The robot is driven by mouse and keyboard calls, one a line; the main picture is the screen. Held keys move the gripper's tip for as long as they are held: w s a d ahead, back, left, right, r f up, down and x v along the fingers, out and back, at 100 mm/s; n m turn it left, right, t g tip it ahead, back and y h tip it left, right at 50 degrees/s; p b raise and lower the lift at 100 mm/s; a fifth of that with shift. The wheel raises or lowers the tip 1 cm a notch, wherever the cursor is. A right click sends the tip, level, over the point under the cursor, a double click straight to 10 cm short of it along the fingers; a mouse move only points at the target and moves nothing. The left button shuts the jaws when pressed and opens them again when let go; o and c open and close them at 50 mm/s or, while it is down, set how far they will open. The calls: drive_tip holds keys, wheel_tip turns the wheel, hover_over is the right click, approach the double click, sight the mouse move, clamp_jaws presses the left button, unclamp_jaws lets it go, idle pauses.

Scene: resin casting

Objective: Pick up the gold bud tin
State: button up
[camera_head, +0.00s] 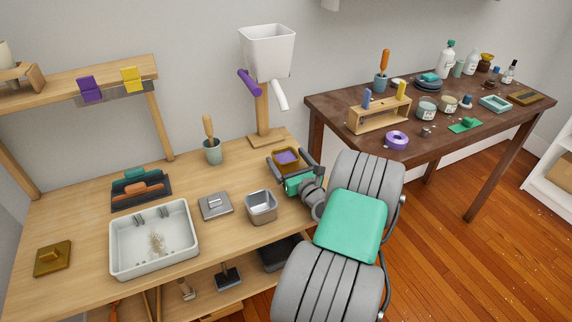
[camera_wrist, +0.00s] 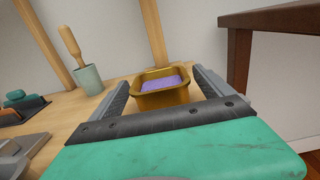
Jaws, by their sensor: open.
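The gold bud tin (camera_head: 287,168) is a small square open tin with purple contents. It stands upright on the light wooden bench near its right end. In the wrist view the tin (camera_wrist: 161,97) sits between the two fingers of my gripper (camera_wrist: 161,84). In the head view my gripper (camera_head: 290,165) reaches in around the tin from the front right. The fingers are open, with one on each side of the tin. A small gap shows at the left finger; whether the right finger touches the tin I cannot tell.
A grey metal tin (camera_head: 261,206) stands just left of my arm. A blue-grey cup (camera_head: 213,152) with a wooden-handled tool and a wooden stand (camera_head: 264,140) are behind. A white tray (camera_head: 153,240) lies further left. A dark table (camera_head: 331,126) stands to the right.

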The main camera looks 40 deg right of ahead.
drive_tip(key=shift+x, duration=0.95)
drive_tip(key=shift+r, duration=0.1)
drive_tip(key=c, duration=1.6)
